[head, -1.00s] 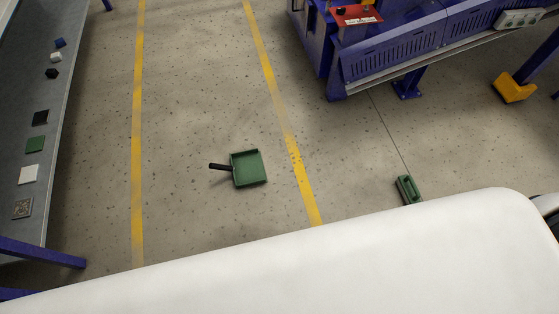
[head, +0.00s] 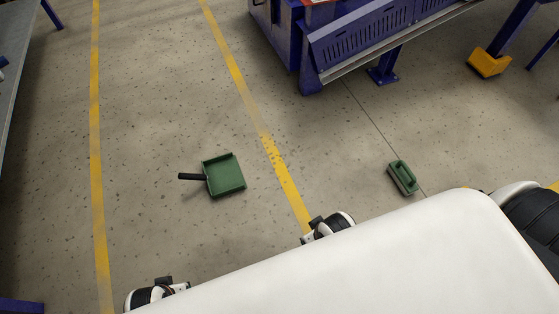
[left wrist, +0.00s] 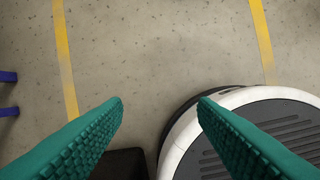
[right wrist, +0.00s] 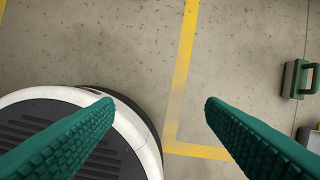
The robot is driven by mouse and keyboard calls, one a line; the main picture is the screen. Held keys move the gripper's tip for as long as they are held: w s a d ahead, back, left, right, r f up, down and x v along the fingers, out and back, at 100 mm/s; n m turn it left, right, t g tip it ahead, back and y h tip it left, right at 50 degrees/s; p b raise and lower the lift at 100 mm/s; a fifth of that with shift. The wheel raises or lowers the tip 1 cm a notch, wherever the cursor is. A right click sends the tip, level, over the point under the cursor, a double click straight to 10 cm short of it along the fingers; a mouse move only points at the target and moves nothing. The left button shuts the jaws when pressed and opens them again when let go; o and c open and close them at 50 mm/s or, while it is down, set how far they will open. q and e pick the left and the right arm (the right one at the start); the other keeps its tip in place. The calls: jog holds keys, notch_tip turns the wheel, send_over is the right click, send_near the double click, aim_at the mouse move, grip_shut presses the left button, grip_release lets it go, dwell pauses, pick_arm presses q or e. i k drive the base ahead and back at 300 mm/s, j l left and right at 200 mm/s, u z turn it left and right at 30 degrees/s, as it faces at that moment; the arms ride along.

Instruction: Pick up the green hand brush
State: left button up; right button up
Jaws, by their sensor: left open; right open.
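The green hand brush (head: 403,177) lies on the floor in the head view, right of the yellow line and close to my white body edge. It has a green handle on top and a greyish lower edge. It also shows at the right edge of the right wrist view (right wrist: 298,79). My right gripper (right wrist: 158,108) is open and empty above the floor, with the brush off to the right of its fingers. My left gripper (left wrist: 160,102) is open and empty over floor and my base. The fingertips of both grippers are hidden in the head view.
A green dustpan (head: 225,175) with a dark handle lies on the floor between two yellow lines. A blue machine (head: 310,50) stands at the top, with a yellow foot block (head: 489,63) to its right. A grey table (head: 15,50) is at the left.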

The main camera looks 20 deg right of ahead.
aim_at(404, 179)
jog(key=z, duration=1.95)
